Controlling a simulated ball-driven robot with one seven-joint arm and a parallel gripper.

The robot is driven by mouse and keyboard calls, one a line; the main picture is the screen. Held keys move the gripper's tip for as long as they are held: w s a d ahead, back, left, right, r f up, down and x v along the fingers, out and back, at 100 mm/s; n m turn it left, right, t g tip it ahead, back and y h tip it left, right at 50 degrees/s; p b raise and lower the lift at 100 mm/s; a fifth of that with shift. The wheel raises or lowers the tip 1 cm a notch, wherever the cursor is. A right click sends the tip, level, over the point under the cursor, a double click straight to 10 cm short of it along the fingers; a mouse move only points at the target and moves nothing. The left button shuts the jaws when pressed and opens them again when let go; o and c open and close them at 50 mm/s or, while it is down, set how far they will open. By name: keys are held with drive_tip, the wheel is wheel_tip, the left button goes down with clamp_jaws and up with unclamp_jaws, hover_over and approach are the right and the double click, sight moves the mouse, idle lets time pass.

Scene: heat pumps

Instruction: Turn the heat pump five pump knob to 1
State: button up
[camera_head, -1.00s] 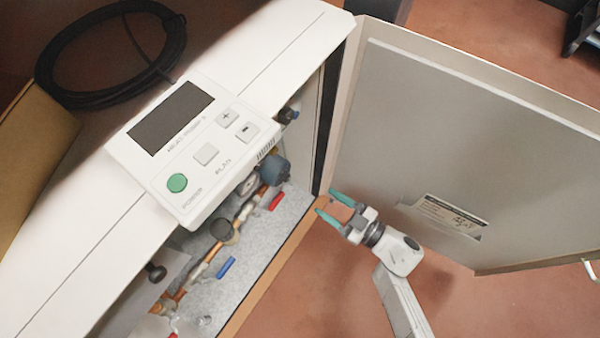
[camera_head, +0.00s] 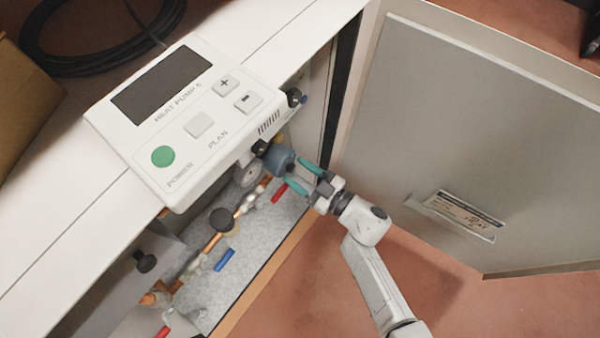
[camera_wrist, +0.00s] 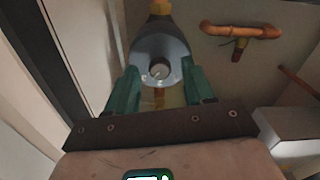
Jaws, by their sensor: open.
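The open cabinet door (camera_head: 470,130) stands right of my arm. Red (camera_head: 279,192) and blue (camera_head: 224,260) valve handles, a gauge (camera_head: 247,175) and copper pipes lie inside the cabinet. A copper pipe (camera_wrist: 240,30) shows right of the pump in the wrist view. Floor is clear below the door.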

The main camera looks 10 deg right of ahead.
drive_tip(key=shift+c, duration=0.4)
clamp_jaws()
drive_tip(key=shift+n, duration=0.3)
drive_tip(key=n, duration=0.3)
drive_tip(key=shift+n+b, duration=0.35)
drive_tip(key=shift+n, duration=0.05)
drive_tip(key=n+b, duration=0.1)
drive_tip(key=n, duration=0.3)
drive_tip(key=shift+f+n, duration=0.1)
drive_tip(key=shift+n, duration=0.2)
drive_tip(key=n+b, duration=0.2)
drive_tip(key=n, duration=0.2)
drive_tip(key=n+b, duration=0.1)
drive_tip(key=n, duration=0.3)
drive_tip(key=shift+n+b, duration=0.3)
drive_tip(key=shift+n, duration=0.3)
